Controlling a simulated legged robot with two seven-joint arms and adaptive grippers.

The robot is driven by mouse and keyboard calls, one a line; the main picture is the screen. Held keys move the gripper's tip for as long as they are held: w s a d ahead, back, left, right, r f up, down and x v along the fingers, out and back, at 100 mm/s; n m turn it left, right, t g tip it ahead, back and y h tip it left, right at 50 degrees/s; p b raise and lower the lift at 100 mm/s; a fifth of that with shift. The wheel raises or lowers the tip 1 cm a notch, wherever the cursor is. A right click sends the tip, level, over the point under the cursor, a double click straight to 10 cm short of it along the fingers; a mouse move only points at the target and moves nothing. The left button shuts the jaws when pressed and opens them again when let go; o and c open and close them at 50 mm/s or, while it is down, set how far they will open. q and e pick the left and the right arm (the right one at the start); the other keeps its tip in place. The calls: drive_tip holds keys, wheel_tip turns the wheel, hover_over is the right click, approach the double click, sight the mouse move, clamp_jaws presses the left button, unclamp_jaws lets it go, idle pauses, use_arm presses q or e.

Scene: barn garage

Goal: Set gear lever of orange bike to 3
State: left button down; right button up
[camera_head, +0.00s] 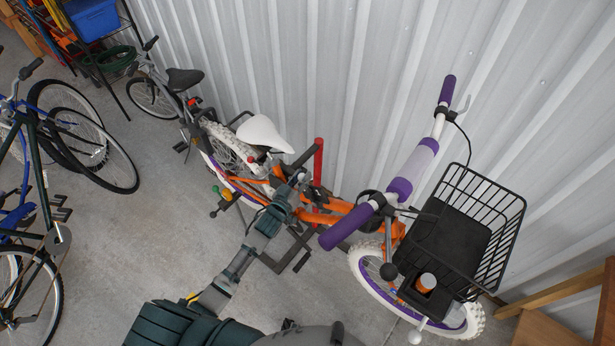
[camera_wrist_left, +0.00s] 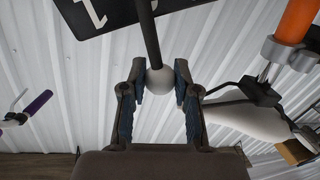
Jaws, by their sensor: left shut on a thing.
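The orange bike (camera_head: 392,232) stands in the middle, with a white saddle (camera_head: 264,133), purple-and-white handlebar (camera_head: 412,168) and front basket (camera_head: 485,210). My left gripper (camera_head: 296,182) reaches to the bike's frame between saddle and handlebar. In the left wrist view, its two fingers (camera_wrist_left: 160,85) are closed around the white ball knob (camera_wrist_left: 160,80) of the dark gear lever (camera_wrist_left: 148,35). Behind the lever is a black plate (camera_wrist_left: 120,18) with white markings, only partly in view. Which number the lever points at cannot be told. My right gripper is not in view.
A corrugated metal wall (camera_head: 300,70) runs close behind the bike. A red post (camera_head: 318,160) rises beside my left gripper. A grey bike (camera_head: 160,95) and a blue bike (camera_head: 18,215) stand left. Open concrete floor (camera_head: 150,240) lies between.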

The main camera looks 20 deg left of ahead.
use_arm(q)
drive_tip(key=w+a+f+n+g+h, duration=0.1)
drive_tip(key=w+a+f+n, duration=0.1)
drive_tip(key=a+f+n, duration=0.2)
drive_tip(key=shift+a+f+n, duration=0.25)
drive_tip(key=shift+a+n, duration=0.3)
drive_tip(key=shift+n, duration=0.45)
drive_tip(key=shift+f, duration=0.1)
drive_tip(key=c, duration=0.9)
unclamp_jaws()
drive_tip(key=shift+o, duration=0.3)
drive_tip(key=shift+w+f, duration=0.15)
drive_tip(key=shift+f, duration=0.15)
drive_tip(key=v, duration=1.2)
